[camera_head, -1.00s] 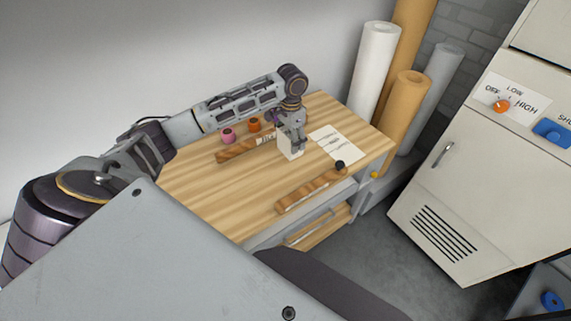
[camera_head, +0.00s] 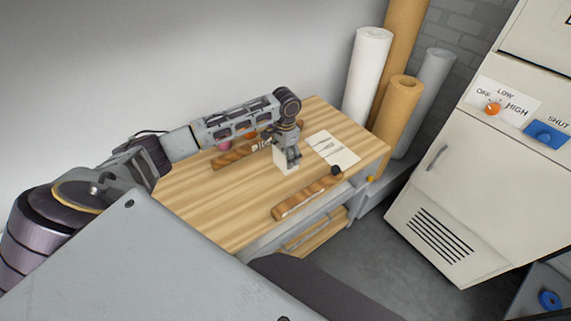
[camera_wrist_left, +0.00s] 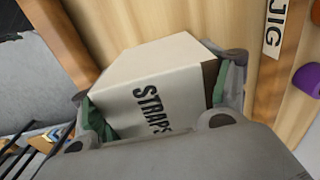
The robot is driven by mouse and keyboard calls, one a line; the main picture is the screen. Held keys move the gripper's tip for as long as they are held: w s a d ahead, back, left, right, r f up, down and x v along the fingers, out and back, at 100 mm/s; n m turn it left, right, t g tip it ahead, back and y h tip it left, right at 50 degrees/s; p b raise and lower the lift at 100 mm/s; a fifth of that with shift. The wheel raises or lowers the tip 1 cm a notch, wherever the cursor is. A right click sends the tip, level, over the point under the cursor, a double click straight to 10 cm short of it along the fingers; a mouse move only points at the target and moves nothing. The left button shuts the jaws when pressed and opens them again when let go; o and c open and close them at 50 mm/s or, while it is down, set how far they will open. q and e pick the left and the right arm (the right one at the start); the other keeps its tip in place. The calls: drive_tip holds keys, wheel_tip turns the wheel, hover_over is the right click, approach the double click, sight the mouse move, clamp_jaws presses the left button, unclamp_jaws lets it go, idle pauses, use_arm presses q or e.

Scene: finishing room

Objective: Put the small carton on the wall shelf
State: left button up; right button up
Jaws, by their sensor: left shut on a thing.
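The small carton (camera_head: 287,165) is a white box at the middle of the workbench. In the left wrist view the carton (camera_wrist_left: 160,85) has STRAPS printed on one side. My left gripper (camera_head: 288,154) points down and is shut on the carton, with green-padded fingers (camera_wrist_left: 163,107) on two opposite sides. The carton is at or just above the bench top; I cannot tell whether it touches. My right gripper is not in view. I see no wall shelf in these frames.
The workbench (camera_head: 210,200) bears a labelled wooden strip (camera_head: 228,159) behind the carton, another strip (camera_head: 305,195) in front and a paper sheet (camera_head: 335,150) at right. Spools (camera_head: 223,145) are partly behind my arm. Paper rolls (camera_head: 367,75) and a white cabinet (camera_head: 440,190) stand right.

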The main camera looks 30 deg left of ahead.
use_arm(q)
drive_tip(key=shift+f, duration=2.5)
drive_tip(key=o, duration=1.6)
drive_tip(key=shift+f, duration=0.1)
drive_tip(key=shift+o, duration=0.2)
wheel_tip(320, 180, up, 12)
drive_tip(key=shift+r, duration=0.15)
drive_tip(key=shift+o, duration=0.3)
